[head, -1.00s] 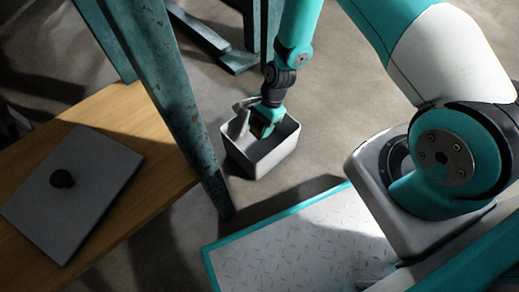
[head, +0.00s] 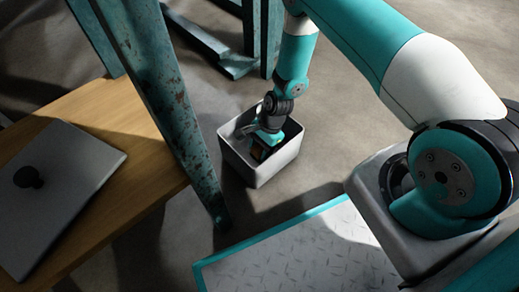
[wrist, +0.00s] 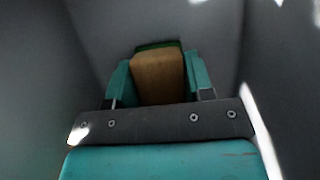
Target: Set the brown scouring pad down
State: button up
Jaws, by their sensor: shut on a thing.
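The brown scouring pad (wrist: 158,78) is held between the two teal fingers of my gripper (wrist: 158,88) in the wrist view. A green layer shows along its far edge. In the head view my gripper (head: 262,148) reaches down inside a grey open bin (head: 270,172) on the floor, and a small brown bit of the pad (head: 257,152) shows there. Grey bin walls surround the gripper in the wrist view. Whether the pad touches the bin's bottom cannot be told.
A rusty teal post (head: 172,110) stands just left of the bin. A wooden table (head: 140,145) with a grey panel (head: 75,180) bearing a black knob (head: 28,177) is at the left. Concrete floor (head: 345,125) is open right of the bin.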

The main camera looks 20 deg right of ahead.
jog(key=shift+f, duration=0.2)
jog(key=o, duration=0.9)
jog(key=p+v, duration=0.8)
jog(key=v, duration=0.5)
jog(key=a+r+n, duration=0.2)
jog(key=r+n, duration=0.1)
jog(key=r, duration=0.5)
jog(key=s+a+r+n, duration=0.1)
jog(key=a+r+n, duration=0.2)
jog(key=r, duration=0.6)
jog(key=a+r+n, duration=0.2)
jog(key=r+n, duration=0.2)
jog(key=r, duration=0.4)
jog(key=s+a+r+n+t, duration=0.1)
jog(key=s+a+r+n, duration=0.1)
jog(key=s+r+n, duration=0.9)
jog(key=s+r, duration=0.5)
jog(key=s, duration=0.3)
jog(key=shift+a+r+n, duration=0.25)
jog(key=shift+r+n, duration=0.05)
jog(key=shift+r, duration=0.05)
